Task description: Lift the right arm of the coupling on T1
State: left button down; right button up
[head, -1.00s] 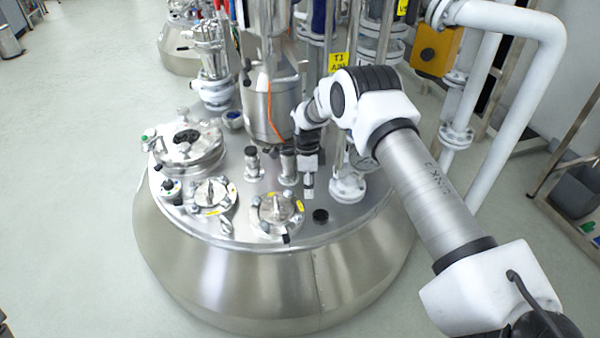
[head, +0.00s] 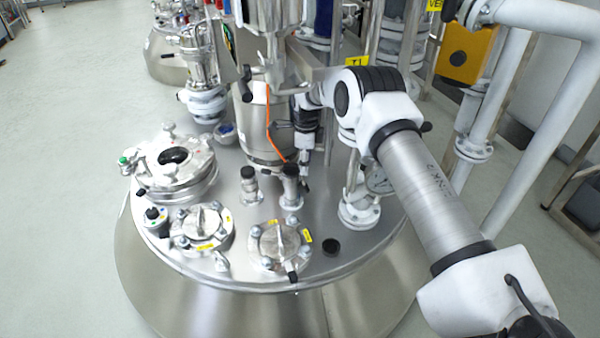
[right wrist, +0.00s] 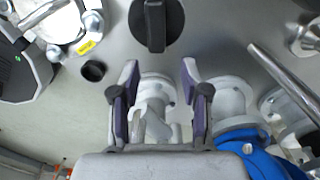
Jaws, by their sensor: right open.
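T1 is the steel vessel (head: 235,262) with a yellow T1 label (head: 355,62) behind my arm. Two short black-capped fittings stand on its lid; the right one, apparently the coupling (head: 291,190), is just below my right gripper (head: 304,163). In the right wrist view a black round cap (right wrist: 170,22) with a dark bar (right wrist: 155,28) lies beyond my right gripper (right wrist: 160,82). The bar points towards the gap between the fingers and seems to be an arm of the coupling. The fingers are open, with nothing held; a grey flanged fitting shows below the gap. My left gripper is out of view.
The left capped fitting (head: 249,185) stands beside the coupling. A steel column (head: 257,135) rises behind.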

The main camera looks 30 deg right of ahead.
aim_at(305, 183)
notch_tip(305, 183, down, 8)
jog(key=shift+r+b, duration=0.25)
jog(key=shift+b, duration=0.65)
jog(key=shift+s, duration=0.1)
grip_shut()
